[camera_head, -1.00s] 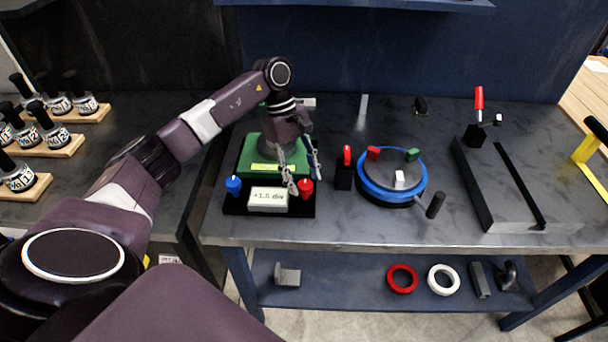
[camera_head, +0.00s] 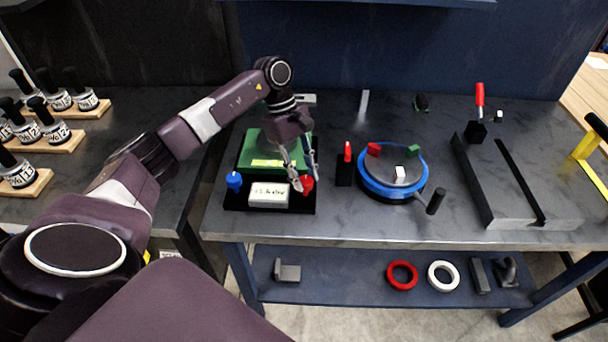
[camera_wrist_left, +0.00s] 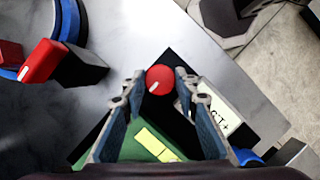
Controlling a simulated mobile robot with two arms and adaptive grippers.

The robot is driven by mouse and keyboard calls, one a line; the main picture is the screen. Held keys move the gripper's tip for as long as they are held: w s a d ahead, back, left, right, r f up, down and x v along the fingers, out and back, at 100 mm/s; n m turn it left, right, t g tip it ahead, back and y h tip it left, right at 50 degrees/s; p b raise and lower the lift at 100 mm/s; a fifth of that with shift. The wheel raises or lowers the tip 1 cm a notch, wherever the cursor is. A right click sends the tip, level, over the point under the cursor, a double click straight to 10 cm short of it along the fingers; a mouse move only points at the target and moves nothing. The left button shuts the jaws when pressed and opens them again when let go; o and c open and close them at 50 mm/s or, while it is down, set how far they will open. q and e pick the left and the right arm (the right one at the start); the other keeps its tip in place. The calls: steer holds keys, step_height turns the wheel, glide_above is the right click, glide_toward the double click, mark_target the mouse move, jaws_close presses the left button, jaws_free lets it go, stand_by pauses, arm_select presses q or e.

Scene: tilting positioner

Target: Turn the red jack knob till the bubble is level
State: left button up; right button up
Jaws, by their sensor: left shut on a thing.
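The red jack knob (camera_head: 307,183) stands at the front right corner of the positioner's black base (camera_head: 240,208). My left gripper (camera_head: 303,186) reaches down to it, its fingers on either side of the knob. In the left wrist view the red knob (camera_wrist_left: 160,80), with a white mark, sits between the fingertips of my left gripper (camera_wrist_left: 159,85). The green tilting plate (camera_head: 250,150) lies behind, with a yellow-green strip, likely the bubble level (camera_head: 267,162). My right gripper is out of view.
A blue knob (camera_head: 234,181) is at the base's front left. Right of the base stand a black block with a red switch (camera_head: 346,168) and a blue-rimmed turntable (camera_head: 421,185).

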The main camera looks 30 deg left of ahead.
arm_select(q)
steer(key=shift+s+f+n+t+b, duration=0.15)
steer(key=shift+n+t+b, duration=0.35)
steer(key=shift+n+b, duration=0.55)
steer(key=n+t+b, duration=0.1)
steer(key=n+b, duration=0.1)
steer(key=n, duration=0.1)
steer(key=shift+n, duration=0.35)
steer(key=n+t+b, duration=0.1)
steer(key=n+b, duration=0.1)
steer(key=n, duration=0.1)
steer(key=shift+s+t+y, duration=0.1)
steer(key=shift+t+y, duration=0.2)
steer(key=shift+d+r+n+t+y+b, duration=0.15)
steer(key=shift+n+b, duration=0.25)
steer(key=shift+n, duration=0.25)
steer(key=shift+a+r+n+t+y+b, duration=0.15)
steer(key=shift+n+b, duration=0.2)
steer(key=shift+n, duration=0.3)
steer(key=shift+d, duration=0.1)
steer(key=o, duration=1.1)
steer(key=v, duration=1.2)
